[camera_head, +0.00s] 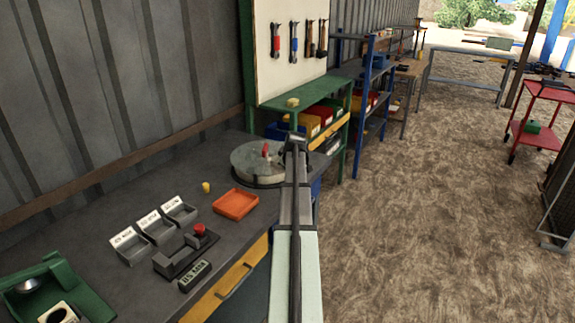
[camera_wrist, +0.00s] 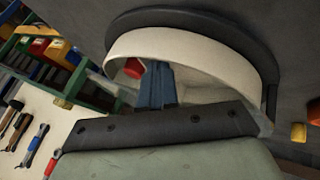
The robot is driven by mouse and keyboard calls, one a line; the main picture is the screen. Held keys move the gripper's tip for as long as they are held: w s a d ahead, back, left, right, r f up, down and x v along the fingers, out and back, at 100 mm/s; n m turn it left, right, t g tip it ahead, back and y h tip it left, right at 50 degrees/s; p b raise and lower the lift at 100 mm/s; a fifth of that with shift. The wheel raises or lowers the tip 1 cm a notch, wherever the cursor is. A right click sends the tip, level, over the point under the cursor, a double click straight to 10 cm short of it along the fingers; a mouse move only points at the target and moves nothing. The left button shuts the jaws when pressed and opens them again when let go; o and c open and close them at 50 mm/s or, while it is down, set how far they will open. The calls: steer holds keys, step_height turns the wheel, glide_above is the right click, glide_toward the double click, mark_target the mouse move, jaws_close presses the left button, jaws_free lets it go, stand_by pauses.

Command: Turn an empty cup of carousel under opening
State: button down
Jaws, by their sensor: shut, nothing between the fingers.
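The carousel (camera_head: 248,160) is a round, pale grey drum on a dark round base, on the workbench near its far end. A red knob (camera_head: 266,149) stands on its top. My gripper (camera_wrist: 157,85) is shut and empty, at the carousel beside the red knob, which also shows in the wrist view (camera_wrist: 133,67). In the wrist view the carousel's pale curved wall (camera_wrist: 190,30) arches around the fingers. I cannot tell whether the fingers touch it. The cups and the opening cannot be made out, as my arm and wrist hide part of the carousel.
On the bench (camera_head: 120,195) are an orange tray (camera_head: 236,204), a small yellow piece (camera_head: 206,188), several labelled grey bins (camera_head: 157,228), a red-button control box (camera_head: 186,252) and a green machine (camera_head: 62,290). Green shelving (camera_head: 305,90) stands just beyond.

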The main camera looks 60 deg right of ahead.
steer(key=shift+d+n+t+y, duration=0.4)
steer(key=shift+d+n+y, duration=0.2)
steer(key=shift+d+n, duration=0.45)
steer(key=d, duration=0.3)
steer(key=shift+w+d+n, duration=0.35)
steer(key=shift+w, duration=0.05)
steer(key=shift+s+a+r+n+y, duration=0.8)
steer(key=shift+s+a+r, duration=1.35)
steer(key=shift+r, duration=1.55)
steer(key=shift+t, duration=0.4)
steer(key=x, duration=0.9)
steer(key=shift+s+d+f, duration=0.1)
steer(key=shift+d+f, duration=0.2)
steer(key=shift+d, duration=0.15)
